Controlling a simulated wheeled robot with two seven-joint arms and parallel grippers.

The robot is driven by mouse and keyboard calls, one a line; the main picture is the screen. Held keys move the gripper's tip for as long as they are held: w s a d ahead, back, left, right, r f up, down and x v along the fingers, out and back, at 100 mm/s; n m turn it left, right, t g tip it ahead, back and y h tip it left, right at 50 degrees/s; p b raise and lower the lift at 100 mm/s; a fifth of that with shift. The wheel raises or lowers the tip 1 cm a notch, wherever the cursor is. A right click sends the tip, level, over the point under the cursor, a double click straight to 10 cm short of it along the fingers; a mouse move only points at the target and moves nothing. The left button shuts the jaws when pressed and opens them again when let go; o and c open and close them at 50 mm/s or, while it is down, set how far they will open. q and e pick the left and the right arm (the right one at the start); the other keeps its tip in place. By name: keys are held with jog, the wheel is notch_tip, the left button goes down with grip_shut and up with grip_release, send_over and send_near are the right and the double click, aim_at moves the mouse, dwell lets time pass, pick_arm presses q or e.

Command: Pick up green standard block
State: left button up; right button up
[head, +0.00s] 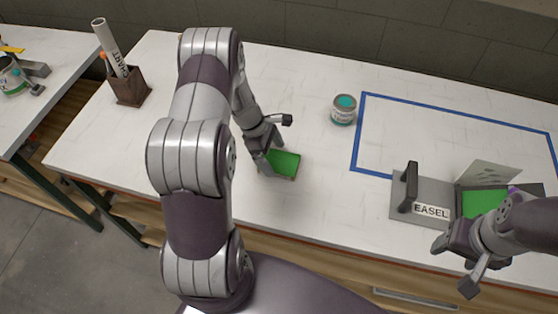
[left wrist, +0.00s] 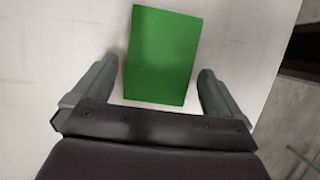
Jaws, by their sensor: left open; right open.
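A green block (head: 285,163) lies on the white table, just right of my left arm in the head view. My left gripper (head: 277,144) is open above the block's left end. In the left wrist view the green block (left wrist: 162,55) shows as a flat rectangle, its near end between the two open fingers (left wrist: 157,92), with a gap on each side. My right gripper (head: 456,269) is open and empty at the lower right, in front of the easel. Another green panel (head: 484,203) shows at the easel, partly hidden by my right arm.
The easel (head: 430,190) is further right, at a blue taped outline (head: 354,142). A brown holder (head: 130,88) with a rolled chart stands at the left. The table between block and easel is clear.

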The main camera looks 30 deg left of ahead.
pick_arm(q)
jog(key=shift+x, duration=1)
jog(key=shift+f, duration=0.1)
jog(key=c, duration=0.9)
jog(key=shift+d, duration=0.1)
